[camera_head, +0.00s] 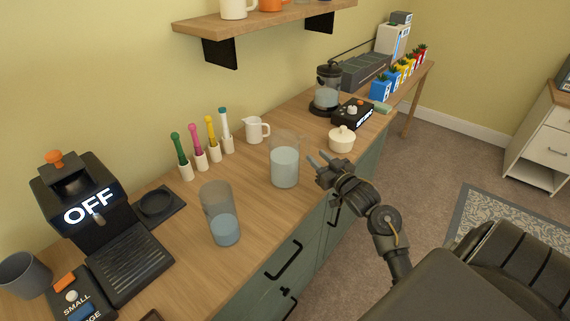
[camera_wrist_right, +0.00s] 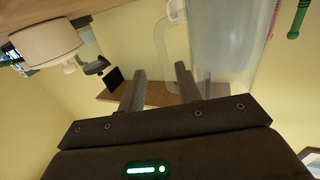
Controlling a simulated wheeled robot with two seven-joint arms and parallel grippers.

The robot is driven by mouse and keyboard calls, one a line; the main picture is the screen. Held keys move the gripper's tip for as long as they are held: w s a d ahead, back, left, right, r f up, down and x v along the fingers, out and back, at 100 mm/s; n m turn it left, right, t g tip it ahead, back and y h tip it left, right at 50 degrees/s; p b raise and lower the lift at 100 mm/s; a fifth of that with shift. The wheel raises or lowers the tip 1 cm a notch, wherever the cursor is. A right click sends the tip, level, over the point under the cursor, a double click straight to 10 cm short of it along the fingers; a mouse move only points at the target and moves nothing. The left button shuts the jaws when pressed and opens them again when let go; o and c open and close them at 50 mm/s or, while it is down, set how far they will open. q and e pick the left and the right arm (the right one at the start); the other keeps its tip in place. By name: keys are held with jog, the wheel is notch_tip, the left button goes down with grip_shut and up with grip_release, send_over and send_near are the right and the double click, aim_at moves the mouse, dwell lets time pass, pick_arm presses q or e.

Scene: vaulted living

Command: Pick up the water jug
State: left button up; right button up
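A clear water jug (camera_head: 285,166), partly filled with pale water, stands upright on the wooden counter. It also shows large and close in the right wrist view (camera_wrist_right: 225,45), with what looks like its clear handle towards my fingers. My right gripper (camera_head: 319,161) is just right of the jug, with its fingers pointing at it. In the right wrist view its two fingers (camera_wrist_right: 160,88) are apart with nothing gripped between them. Whether they touch the handle I cannot tell. My left gripper is not in view.
A cream lidded pot (camera_head: 341,140) stands close behind my right gripper. A white mug (camera_head: 256,130), a tall glass with water (camera_head: 221,215), several colored-handled tools (camera_head: 197,147) and a coffee machine (camera_head: 90,205) share the counter (camera_head: 185,260). A shelf (camera_head: 262,29) hangs above.

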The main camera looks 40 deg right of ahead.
aim_at(308, 147)
jog(key=shift+w+a, duration=0.1)
jog(key=shift+w, duration=0.05)
jog(key=shift+w+r, duration=0.3)
jog(key=shift+r, duration=0.05)
jog(key=w+p, duration=0.1)
jog(key=w, duration=0.3)
jog(key=shift+w+r, duration=0.15)
jog(key=shift+w, duration=0.1)
grip_shut()
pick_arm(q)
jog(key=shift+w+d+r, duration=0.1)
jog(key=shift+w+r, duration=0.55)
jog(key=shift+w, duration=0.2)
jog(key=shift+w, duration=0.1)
pick_arm(e)
jog(key=shift+w+r, duration=0.1)
